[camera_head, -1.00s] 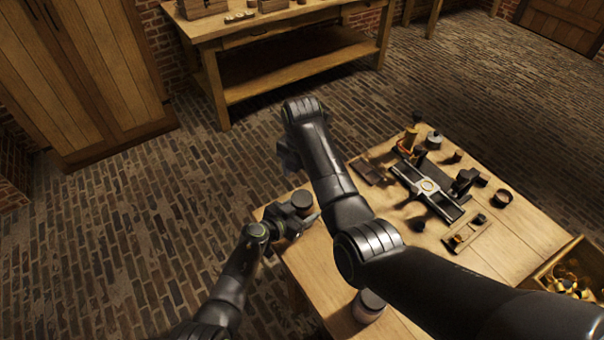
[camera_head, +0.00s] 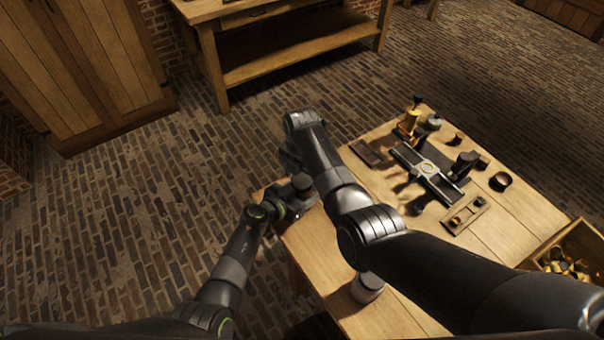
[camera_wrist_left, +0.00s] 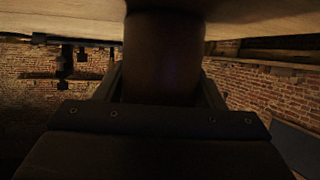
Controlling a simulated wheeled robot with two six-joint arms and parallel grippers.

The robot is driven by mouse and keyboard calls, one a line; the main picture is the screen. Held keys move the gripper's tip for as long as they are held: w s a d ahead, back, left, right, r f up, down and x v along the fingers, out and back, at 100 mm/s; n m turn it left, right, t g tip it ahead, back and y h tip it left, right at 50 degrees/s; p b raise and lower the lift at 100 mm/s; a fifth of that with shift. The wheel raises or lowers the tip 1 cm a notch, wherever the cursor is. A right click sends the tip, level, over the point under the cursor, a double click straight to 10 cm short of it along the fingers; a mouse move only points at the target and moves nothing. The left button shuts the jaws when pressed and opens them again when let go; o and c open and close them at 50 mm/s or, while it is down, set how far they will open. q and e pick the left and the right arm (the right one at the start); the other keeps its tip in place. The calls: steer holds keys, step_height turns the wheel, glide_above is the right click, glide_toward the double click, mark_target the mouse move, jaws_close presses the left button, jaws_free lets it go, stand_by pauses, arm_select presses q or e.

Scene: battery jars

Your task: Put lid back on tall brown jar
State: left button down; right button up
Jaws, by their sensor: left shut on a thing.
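A dark brown round jar (camera_head: 302,182) stands upright near the left corner of the table in the head view. My left gripper (camera_head: 290,203) is shut on it. In the left wrist view the brown cylinder (camera_wrist_left: 162,60) fills the space between the fingers. I cannot tell whether its dark top is a lid or an opening. My right gripper (camera_head: 290,157) hangs dark and small at the far end of my right arm, close to the jar, and its fingers are too unclear to read. I cannot make out a separate loose lid.
The wooden table (camera_head: 400,315) also holds a pale jar with a dark top (camera_head: 367,287), a metal fixture (camera_head: 430,173), a small tray (camera_head: 465,215) and several small pots. A box of brass pieces (camera_head: 570,255) is at the right. My right arm crosses above the table.

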steer(key=c, duration=0.9)
steer(key=m, duration=0.4)
steer(key=shift+m, duration=0.4)
steer(key=m, duration=0.5)
steer(key=o, duration=1.1)
steer(key=shift+c, duration=0.2)
steer(key=shift+r, duration=2.25)
